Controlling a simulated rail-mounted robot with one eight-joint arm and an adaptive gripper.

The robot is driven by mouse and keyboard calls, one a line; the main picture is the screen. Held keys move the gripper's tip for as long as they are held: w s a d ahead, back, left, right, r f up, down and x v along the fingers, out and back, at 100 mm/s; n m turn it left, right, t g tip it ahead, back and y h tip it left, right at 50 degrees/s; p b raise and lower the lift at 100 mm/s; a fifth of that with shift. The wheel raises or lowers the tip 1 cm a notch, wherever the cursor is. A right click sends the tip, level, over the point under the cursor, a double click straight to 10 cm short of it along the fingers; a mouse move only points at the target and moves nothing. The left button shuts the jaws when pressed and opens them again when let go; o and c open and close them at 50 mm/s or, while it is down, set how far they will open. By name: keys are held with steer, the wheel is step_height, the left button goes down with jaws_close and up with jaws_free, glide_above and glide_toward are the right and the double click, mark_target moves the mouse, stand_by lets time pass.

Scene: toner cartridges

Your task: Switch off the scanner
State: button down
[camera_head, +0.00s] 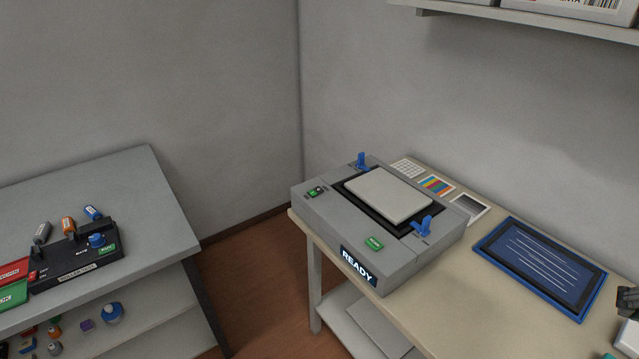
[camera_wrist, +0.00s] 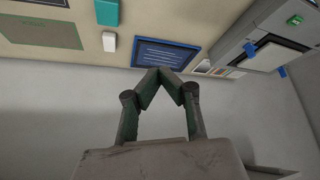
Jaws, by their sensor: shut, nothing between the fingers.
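The grey scanner (camera_head: 330,223) stands on the beige table in the head view, with a lit display reading READY (camera_head: 358,266). On its top are a light grey panel (camera_head: 388,195) in a dark frame, two blue levers (camera_head: 362,162) (camera_head: 423,226), a green button (camera_head: 374,243) and a small black switch (camera_head: 316,191) at the left corner. The scanner also shows at the upper right of the wrist view (camera_wrist: 235,45). My gripper (camera_wrist: 160,72) is shut and empty, with its fingertips together. Part of it shows at the right edge of the head view (camera_head: 628,302), apart from the scanner.
A blue-framed tablet (camera_head: 541,262) lies right of the scanner, with small cards (camera_head: 436,185) behind it. A grey shelf unit (camera_head: 120,190) at left holds a black device (camera_head: 75,259). A wall shelf (camera_head: 530,17) overhangs at upper right. Air above the scanner is clear.

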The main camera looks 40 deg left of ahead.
steer(key=w+a+r+n+g, duration=0.1)
steer(key=w+a+r+n, duration=0.1)
steer(key=w+a+r, duration=0.45)
steer(key=w+a+r+n+g+p, duration=0.2)
steer(key=w+a+n, duration=0.1)
steer(key=w+a, duration=1.15)
steer(key=n+g+h+p, duration=0.1)
steer(key=n+g+p, duration=0.15)
steer(key=n, duration=0.55)
glide_above(320, 190)
steer(key=s, duration=0.2)
step_height(320, 190, down, 16)
steer(key=shift+s+a+t, duration=0.1)
steer(key=shift+a+t, duration=0.15)
steer(key=shift+a, duration=0.05)
steer(key=shift+f, duration=0.15)
steer(key=f, duration=0.4)
steer(key=w+f+p, duration=0.1)
steer(key=f, duration=0.4)
steer(key=f+p, duration=0.1)
steer(key=f, duration=0.3)
steer(key=shift+w+d+f, duration=0.3)
steer(key=shift+w, duration=0.05)
